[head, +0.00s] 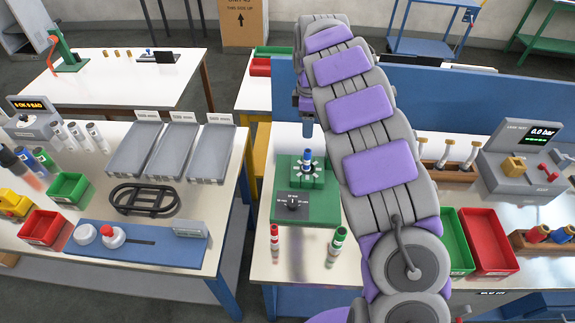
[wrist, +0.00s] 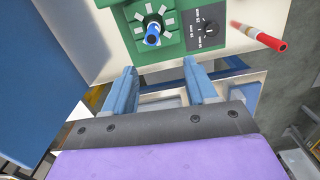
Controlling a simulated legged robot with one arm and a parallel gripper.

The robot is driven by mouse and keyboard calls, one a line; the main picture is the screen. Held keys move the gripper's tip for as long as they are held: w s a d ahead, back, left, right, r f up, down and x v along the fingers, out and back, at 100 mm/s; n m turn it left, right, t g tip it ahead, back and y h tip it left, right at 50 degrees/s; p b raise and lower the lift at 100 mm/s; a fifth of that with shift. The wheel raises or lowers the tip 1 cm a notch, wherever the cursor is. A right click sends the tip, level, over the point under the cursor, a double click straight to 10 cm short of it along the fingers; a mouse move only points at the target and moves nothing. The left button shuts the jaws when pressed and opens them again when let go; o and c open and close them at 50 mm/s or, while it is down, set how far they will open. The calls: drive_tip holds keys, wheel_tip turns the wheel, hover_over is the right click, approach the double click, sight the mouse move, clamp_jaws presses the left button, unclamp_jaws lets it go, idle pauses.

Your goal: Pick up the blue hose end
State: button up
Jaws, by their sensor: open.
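A blue cylindrical piece stands upright in the green fixture (head: 283,208), in the middle of a ring of light grey jaws; I take it to be the blue hose end (head: 308,158). In the wrist view the blue hose end (wrist: 152,37) shows end-on, ahead of my fingers. My gripper (head: 306,122) hangs above and behind the fixture in the head view, mostly hidden by my arm. In the wrist view my gripper (wrist: 161,76) has its two blue fingers wide apart with nothing between them, clear of the hose end.
The fixture has a black dial (head: 292,203). A red-and-white marker (head: 275,241) and a green one (head: 337,244) stand before it. A blue partition (head: 450,98) runs along the back. Green and red bins (head: 488,238) lie right of my arm. A gap separates the left bench.

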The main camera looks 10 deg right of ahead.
drive_tip(key=w+d+f, duration=0.1)
drive_tip(key=d+f, duration=0.2)
drive_tip(key=d, duration=0.1)
drive_tip(key=b, duration=0.2)
hover_over(306, 161)
drive_tip(key=w+a, duration=0.1)
wheel_tip(306, 161, down, 8)
drive_tip(key=f, duration=0.1)
drive_tip(key=shift+n, duration=0.4)
drive_tip(key=f, duration=0.4)
drive_tip(key=d+f+b, duration=0.1)
drive_tip(key=f, duration=0.1)
drive_tip(key=shift+w+f, duration=0.1)
drive_tip(key=shift+w, duration=0.05)
drive_tip(key=shift+a, duration=0.45)
drive_tip(key=d, duration=0.2)
drive_tip(key=shift+d+y, duration=0.3)
drive_tip(key=shift+d, duration=0.05)
drive_tip(key=c, duration=0.6)
drive_tip(key=shift+c, duration=0.5)
drive_tip(key=shift+a, duration=0.8)
clamp_jaws()
